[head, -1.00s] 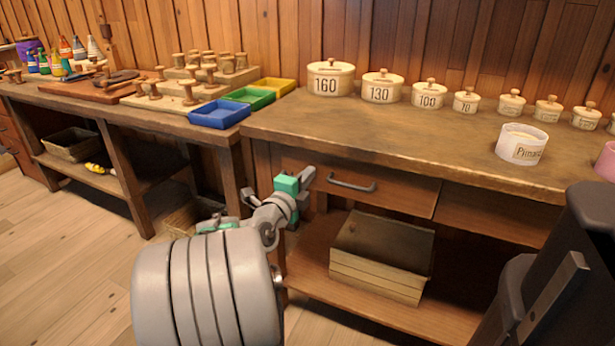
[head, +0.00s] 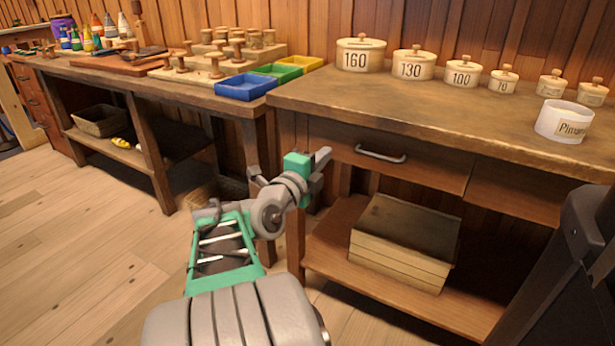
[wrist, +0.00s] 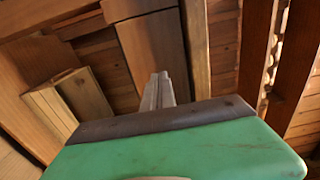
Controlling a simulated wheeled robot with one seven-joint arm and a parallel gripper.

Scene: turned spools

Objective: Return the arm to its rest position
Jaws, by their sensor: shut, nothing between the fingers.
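My arm reaches from the bottom of the head view toward the bench, in grey and green links. My gripper (head: 322,160) is at its end, in front of the right workbench (head: 410,106) and close to the left end of its drawer front. Its fingers look closed together, with nothing held. In the wrist view the shut fingers (wrist: 158,90) stick out beyond the green and dark edge of my gripper's body. Wooden surfaces and a crate (wrist: 65,105) are beyond them, seen tilted.
The drawer (head: 390,160) with a metal handle is beside the gripper. A wooden crate (head: 400,262) sits on the lower shelf. Lidded pots, such as the one marked 160 (head: 360,55), and a white tub (head: 563,122) stand on the bench. Open floor (head: 80,240) lies at left.

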